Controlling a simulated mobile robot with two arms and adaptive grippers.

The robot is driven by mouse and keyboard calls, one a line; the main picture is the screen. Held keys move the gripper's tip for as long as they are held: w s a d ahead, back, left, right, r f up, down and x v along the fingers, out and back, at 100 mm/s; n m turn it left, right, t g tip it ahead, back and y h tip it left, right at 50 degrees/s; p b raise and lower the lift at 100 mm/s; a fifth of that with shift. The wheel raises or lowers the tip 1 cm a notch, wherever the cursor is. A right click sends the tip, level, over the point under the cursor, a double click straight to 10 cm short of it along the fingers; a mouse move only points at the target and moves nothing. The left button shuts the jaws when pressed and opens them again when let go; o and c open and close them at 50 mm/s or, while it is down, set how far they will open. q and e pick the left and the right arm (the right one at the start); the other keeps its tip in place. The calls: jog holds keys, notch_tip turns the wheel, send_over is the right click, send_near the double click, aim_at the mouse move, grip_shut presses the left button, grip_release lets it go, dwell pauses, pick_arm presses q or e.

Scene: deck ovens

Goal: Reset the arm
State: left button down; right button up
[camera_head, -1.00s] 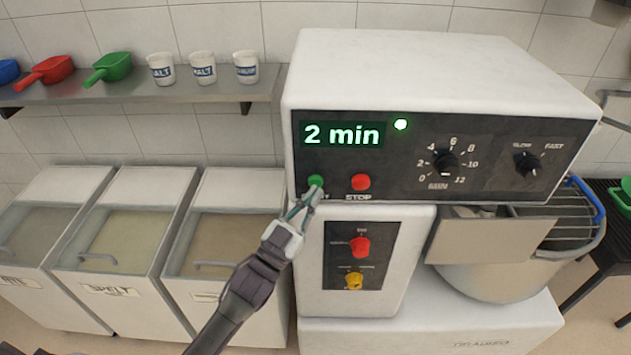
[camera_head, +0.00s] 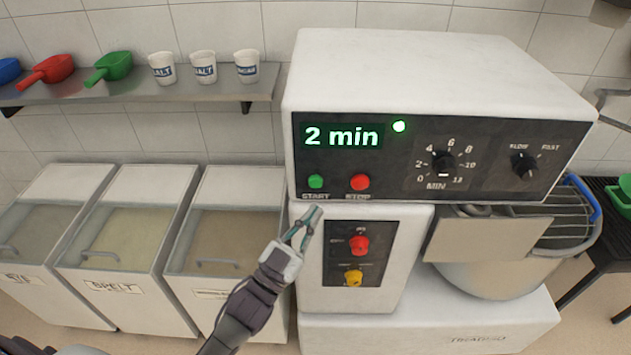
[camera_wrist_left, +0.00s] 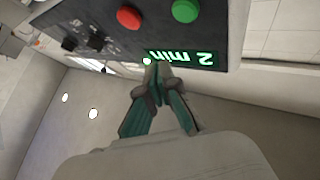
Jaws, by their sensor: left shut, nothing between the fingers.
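My left gripper (camera_head: 314,212) is shut and empty, just below the green START button (camera_head: 316,181) of the mixer's control panel, apart from it. In the left wrist view its closed fingers (camera_wrist_left: 158,68) point at the panel, with the green button (camera_wrist_left: 186,10) and red button (camera_wrist_left: 129,18) showing upside down. The mixer (camera_head: 430,75) has a display (camera_head: 342,136) reading "2 min", with a lit green lamp (camera_head: 399,126) beside it. The red STOP button (camera_head: 360,182) is right of START. My right gripper is not in view.
Below the panel are a red switch (camera_head: 358,245) and a yellow one (camera_head: 353,278). The mixer's steel bowl (camera_head: 490,268) is at the right. Flour bins (camera_head: 130,240) stand at the left, under a shelf (camera_head: 210,88) with scoops and cups. A dark table (camera_head: 600,245) is at the far right.

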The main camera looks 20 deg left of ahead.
pick_arm(q)
jog(key=shift+f, duration=0.1)
dwell(0.5)
notch_tip(320, 180, down, 23)
jog(key=a+n+g+y, duration=0.2)
jog(key=n+g+y, duration=0.1)
jog(key=g+y, duration=0.2)
jog(key=s+a+f+g+y, duration=0.1)
jog(key=s+f+g, duration=0.3)
jog(key=f, duration=0.5)
jog(key=s+a+f+g+y, duration=0.1)
jog(key=s+a+f, duration=0.1)
jog(key=s+f, duration=0.45)
jog(key=s+a+f+g, duration=0.1)
jog(key=s+f+g, duration=0.2)
jog(key=s+f, duration=0.3)
jog(key=s+a+f+n+g+y, duration=0.1)
jog(key=s+f+g, duration=0.3)
jog(key=s, duration=1)
jog(key=s+a+f+g, duration=0.1)
jog(key=s+f+g, duration=0.2)
jog(key=s+f, duration=0.7)
jog(key=shift+s+a+f+n+g+y, duration=0.15)
jog(key=shift+s+a+n+g+y, duration=0.15)
jog(key=shift+s+g+y, duration=0.1)
